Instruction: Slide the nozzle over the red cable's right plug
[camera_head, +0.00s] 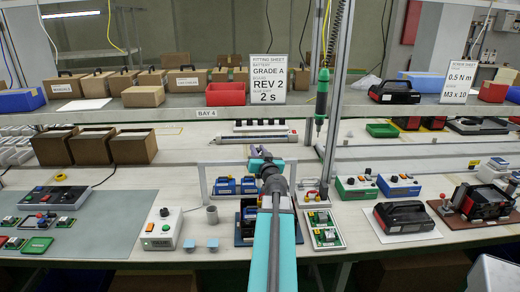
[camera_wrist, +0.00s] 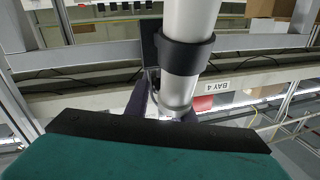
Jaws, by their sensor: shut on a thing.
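In the wrist view, a pale grey cylinder (camera_wrist: 190,25) with a broad black collar comes down from the top edge. Its narrower lower end lies between the dark purple fingers of my gripper (camera_wrist: 168,112), which is shut on it. I cannot tell for sure that this cylinder is the nozzle. In the head view, my gripper (camera_head: 259,150) is raised over the middle of the bench, and the held thing is too small to make out there. A small red piece (camera_head: 311,195) shows right of my arm; I cannot tell whether it is the red cable. The right plug is not discernible.
A metal frame (camera_head: 203,183) stands around blue units (camera_head: 225,187) near my arm. A green-handled tool (camera_head: 321,98) hangs to the right. A grey cup (camera_head: 212,215) and a control box (camera_head: 161,228) stand at the front left. A shelf with a red bin (camera_head: 226,94) is behind.

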